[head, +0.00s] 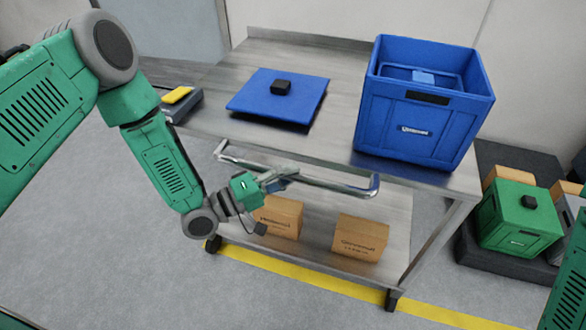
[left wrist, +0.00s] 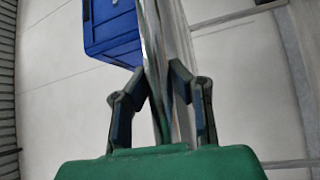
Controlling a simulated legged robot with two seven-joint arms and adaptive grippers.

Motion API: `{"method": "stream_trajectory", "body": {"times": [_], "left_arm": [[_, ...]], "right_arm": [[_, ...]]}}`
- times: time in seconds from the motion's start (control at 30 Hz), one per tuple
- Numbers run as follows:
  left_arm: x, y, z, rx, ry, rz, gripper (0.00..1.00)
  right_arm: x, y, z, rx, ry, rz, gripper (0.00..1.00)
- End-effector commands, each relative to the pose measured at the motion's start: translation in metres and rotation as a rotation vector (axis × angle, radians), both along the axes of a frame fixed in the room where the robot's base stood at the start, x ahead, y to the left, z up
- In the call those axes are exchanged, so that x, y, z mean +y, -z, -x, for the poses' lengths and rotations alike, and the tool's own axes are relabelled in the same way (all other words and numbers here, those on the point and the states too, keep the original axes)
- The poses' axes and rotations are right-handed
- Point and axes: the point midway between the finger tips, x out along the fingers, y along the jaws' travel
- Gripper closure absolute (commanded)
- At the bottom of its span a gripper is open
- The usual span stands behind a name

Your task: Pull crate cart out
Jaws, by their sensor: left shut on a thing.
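The crate cart (head: 345,112) is a steel two-level trolley with a push handle (head: 335,185) along its near side. A blue crate (head: 420,125) stands on its top at the right. My left gripper (head: 275,180) is shut on the handle near its middle. In the left wrist view the fingers (left wrist: 165,95) close around the metal bar, and the blue crate (left wrist: 112,30) shows beyond it. My right gripper is out of view; only a green part of that arm shows at the lower right edge.
A blue lid (head: 255,95) with a small black object lies on the cart top. Two cardboard boxes (head: 360,238) sit on the lower shelf. A green crate (head: 518,220) stands on a dark base at the right. A yellow floor line (head: 300,275) runs below; the near floor is clear.

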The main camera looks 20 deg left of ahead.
Motion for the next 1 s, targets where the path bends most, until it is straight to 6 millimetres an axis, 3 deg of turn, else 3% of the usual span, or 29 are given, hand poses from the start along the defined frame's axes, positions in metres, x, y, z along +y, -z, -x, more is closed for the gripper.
{"method": "stream_trajectory", "body": {"times": [0.37, 0.4, 0.47, 0.8, 1.0], "left_arm": [[0.006, 0.006, 0.001, 0.011, -0.011, -0.013, 1.00], [0.005, 0.006, 0.001, 0.011, -0.011, -0.013, 0.82], [0.005, 0.006, 0.001, 0.010, -0.009, -0.012, 0.61], [0.001, 0.002, 0.002, 0.003, -0.004, -0.009, 0.61], [0.018, 0.005, 0.017, 0.005, -0.006, -0.008, 0.61]], "right_arm": [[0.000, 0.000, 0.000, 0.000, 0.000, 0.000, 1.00], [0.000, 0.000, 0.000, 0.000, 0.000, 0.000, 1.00], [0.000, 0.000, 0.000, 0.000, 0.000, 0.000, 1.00], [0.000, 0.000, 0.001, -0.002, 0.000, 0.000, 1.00], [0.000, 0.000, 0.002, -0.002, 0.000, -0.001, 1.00]]}}
